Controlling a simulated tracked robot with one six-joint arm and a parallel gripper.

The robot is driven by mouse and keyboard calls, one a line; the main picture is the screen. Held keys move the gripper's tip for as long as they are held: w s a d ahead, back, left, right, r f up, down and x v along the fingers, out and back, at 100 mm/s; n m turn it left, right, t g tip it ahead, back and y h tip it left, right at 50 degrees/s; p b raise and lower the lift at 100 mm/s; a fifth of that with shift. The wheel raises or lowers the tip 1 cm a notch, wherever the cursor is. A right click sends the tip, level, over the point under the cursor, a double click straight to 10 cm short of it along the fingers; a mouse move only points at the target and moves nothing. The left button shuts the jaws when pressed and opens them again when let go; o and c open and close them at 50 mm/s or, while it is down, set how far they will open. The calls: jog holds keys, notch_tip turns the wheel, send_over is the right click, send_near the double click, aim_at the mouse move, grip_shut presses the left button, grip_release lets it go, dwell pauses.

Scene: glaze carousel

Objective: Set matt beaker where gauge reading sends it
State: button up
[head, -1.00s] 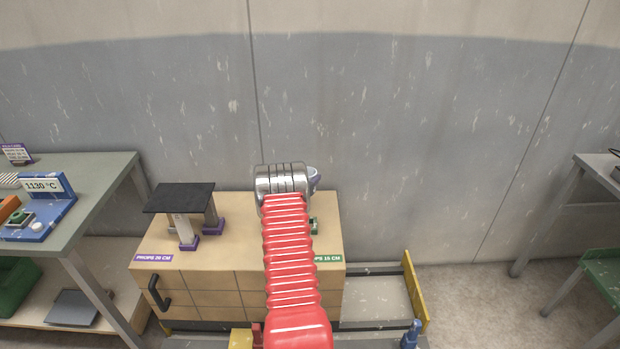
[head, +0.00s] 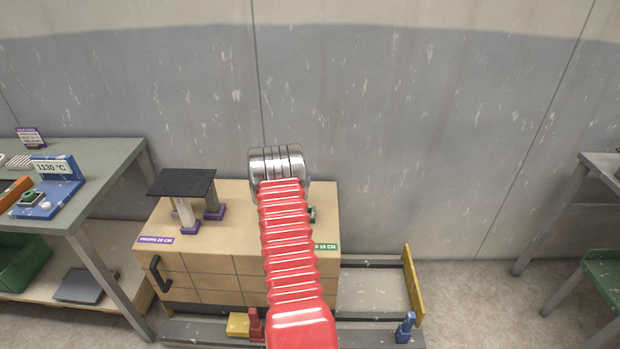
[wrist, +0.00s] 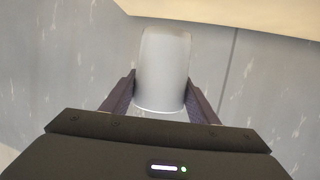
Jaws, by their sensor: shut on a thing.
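My gripper (wrist: 161,98) is shut on the matt beaker (wrist: 163,65), a plain pale grey-white vessel between the two dark fingers in the wrist view. Behind it the wrist view shows mostly the grey wall. In the head view my arm hides gripper and beaker above the wooden cabinet (head: 215,262). The gauge (head: 50,168) at left reads 1130 °C on a blue stand. On the cabinet, a dark shelf (head: 187,182) rests on purple-footed props (head: 190,224) behind a purple label. Green props (head: 312,214) by a green label at right are mostly hidden by my arm.
The left bench (head: 100,165) carries the gauge and a small sign card (head: 30,137). A green crate (head: 25,258) and a grey plate (head: 79,286) lie on its lower shelf. A yellow-ended rail (head: 413,281) stands right of the cabinet. Another table (head: 600,163) stands far right.

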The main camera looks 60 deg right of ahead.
jog(key=w+a+r+n+t+y, duration=0.25)
jog(key=w+a, duration=0.25)
jog(key=a, duration=0.6)
jog(key=w+a+r+n+t+y, duration=0.1)
jog(key=w+a+r+n+t, duration=0.3)
jog(key=a, duration=0.7)
jog(key=w+a+r+n+t+y, duration=0.1)
jog(key=w+a+y, duration=0.1)
jog(key=w+a, duration=0.65)
jog(key=s+a+r+n+t+y, duration=0.1)
jog(key=a+r+n+y, duration=0.1)
jog(key=a, duration=1.1)
jog(key=s+a+r+n+t+y, duration=0.1)
jog(key=a+r+n+y, duration=0.2)
jog(key=a, duration=1.1)
jog(key=a+r+n+t+y, duration=0.1)
jog(key=a+r, duration=0.5)
jog(key=a, duration=0.7)
jog(key=n+y, duration=0.1)
jog(key=y, duration=0.1)
jog(key=shift+s+a+r+y, duration=0.2)
jog(key=shift+s+r+y, duration=0.1)
jog(key=shift+s+y, duration=0.1)
jog(key=shift+w+n+t, duration=0.1)
jog(key=shift+n+t, duration=0.15)
